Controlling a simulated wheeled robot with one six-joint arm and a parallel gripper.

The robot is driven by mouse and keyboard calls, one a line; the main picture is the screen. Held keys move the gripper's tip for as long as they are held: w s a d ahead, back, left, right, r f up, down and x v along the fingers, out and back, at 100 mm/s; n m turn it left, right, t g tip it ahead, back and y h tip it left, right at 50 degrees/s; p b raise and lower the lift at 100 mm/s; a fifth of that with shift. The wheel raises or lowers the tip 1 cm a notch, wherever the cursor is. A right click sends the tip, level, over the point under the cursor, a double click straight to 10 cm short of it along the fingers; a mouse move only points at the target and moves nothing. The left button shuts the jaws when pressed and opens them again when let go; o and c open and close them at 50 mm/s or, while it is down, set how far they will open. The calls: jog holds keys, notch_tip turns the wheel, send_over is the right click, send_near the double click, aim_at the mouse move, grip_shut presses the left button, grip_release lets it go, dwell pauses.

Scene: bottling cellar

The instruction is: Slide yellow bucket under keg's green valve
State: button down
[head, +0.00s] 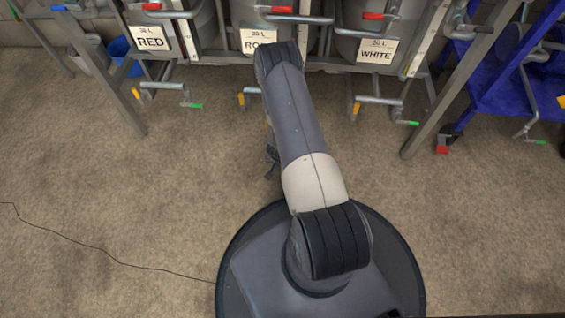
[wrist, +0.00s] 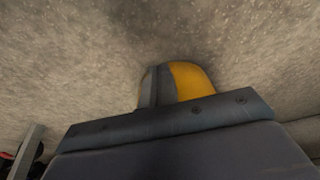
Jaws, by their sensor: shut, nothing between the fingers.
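A rounded yellow shape (wrist: 195,80), which may be the yellow bucket, shows just beyond my gripper in the wrist view; most of it is hidden. Whether they touch I cannot tell. My gripper (wrist: 157,86) is shut and empty. In the head view, dark parts of it (head: 271,160) show low beside my forearm, which covers the rest. No whole bucket shows there; a thin yellowish sliver (head: 267,113) shows at the arm's left edge. Green valve handles show below the RED vessel (head: 192,105) and the WHITE vessel (head: 412,123). My arm covers the middle vessel's lower right.
A blue bucket (head: 122,56) and a grey bucket (head: 90,55) stand at the back left. Slanted metal legs (head: 113,95) frame the vessels. A blue cart (head: 490,90) with another green handle (head: 540,142) stands right. A thin cable (head: 110,258) lies left; the floor is otherwise mostly open.

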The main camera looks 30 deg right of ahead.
jog(key=p+v, duration=0.3)
jog(key=v, duration=0.6)
jog(key=shift+w+d+r, duration=0.15)
jog(key=shift+w+r, duration=0.05)
